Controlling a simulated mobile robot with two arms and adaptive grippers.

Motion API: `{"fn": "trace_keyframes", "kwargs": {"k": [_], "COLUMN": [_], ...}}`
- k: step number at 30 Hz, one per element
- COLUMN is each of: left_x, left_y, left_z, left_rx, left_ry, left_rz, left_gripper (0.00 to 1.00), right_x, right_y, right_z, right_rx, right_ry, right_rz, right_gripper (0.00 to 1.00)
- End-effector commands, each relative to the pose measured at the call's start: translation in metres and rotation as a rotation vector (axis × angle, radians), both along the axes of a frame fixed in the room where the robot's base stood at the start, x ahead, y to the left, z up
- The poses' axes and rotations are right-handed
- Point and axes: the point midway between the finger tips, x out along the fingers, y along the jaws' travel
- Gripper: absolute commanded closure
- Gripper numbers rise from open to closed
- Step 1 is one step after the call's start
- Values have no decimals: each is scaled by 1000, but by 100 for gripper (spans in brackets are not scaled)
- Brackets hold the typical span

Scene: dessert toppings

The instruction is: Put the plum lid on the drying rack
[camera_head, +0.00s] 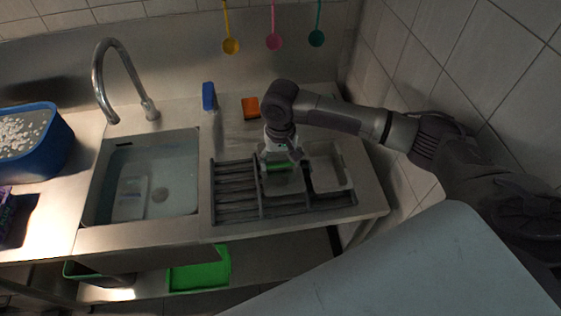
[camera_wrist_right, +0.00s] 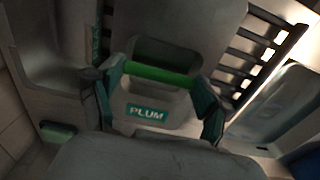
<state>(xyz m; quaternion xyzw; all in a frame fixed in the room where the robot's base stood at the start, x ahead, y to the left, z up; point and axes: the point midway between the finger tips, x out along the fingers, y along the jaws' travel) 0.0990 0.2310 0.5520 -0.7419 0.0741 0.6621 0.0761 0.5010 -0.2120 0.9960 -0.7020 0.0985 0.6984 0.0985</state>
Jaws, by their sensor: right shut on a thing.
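The plum lid (camera_wrist_right: 147,113) is a grey piece with a green bar handle (camera_wrist_right: 160,75) and a teal label reading PLUM. My right gripper (camera_wrist_right: 158,82) has its fingers on either side of the handle and is shut on the lid. In the head view the right gripper (camera_head: 283,160) is over the drying rack (camera_head: 235,190), with the lid (camera_head: 283,184) at its slats. I cannot tell whether the lid rests on the rack. The gripper hides part of it. My left gripper is not in view.
Another pale tray-like piece (camera_head: 343,165) sits at the rack's right side. A sink (camera_head: 180,165) with a pale piece in it lies left of the rack. A faucet (camera_head: 101,80), a blue tub (camera_head: 60,145), a blue item (camera_head: 209,96) and an orange sponge (camera_head: 250,107) stand around.

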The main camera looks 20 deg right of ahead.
Motion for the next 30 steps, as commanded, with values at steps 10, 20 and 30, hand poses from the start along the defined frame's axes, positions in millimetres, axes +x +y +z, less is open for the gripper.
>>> {"fn": "trace_keyframes", "kwargs": {"k": [10,20,30], "left_x": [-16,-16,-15], "left_y": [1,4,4], "left_z": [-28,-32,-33], "left_rx": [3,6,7], "left_ry": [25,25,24], "left_rz": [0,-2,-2], "left_gripper": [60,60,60], "right_x": [0,0,1], "right_y": [0,1,0], "right_z": [-28,-57,-61], "right_rx": [0,1,1], "right_ry": [2,1,-1], "right_rz": [-1,-1,0], "right_gripper": [56,56,56]}}
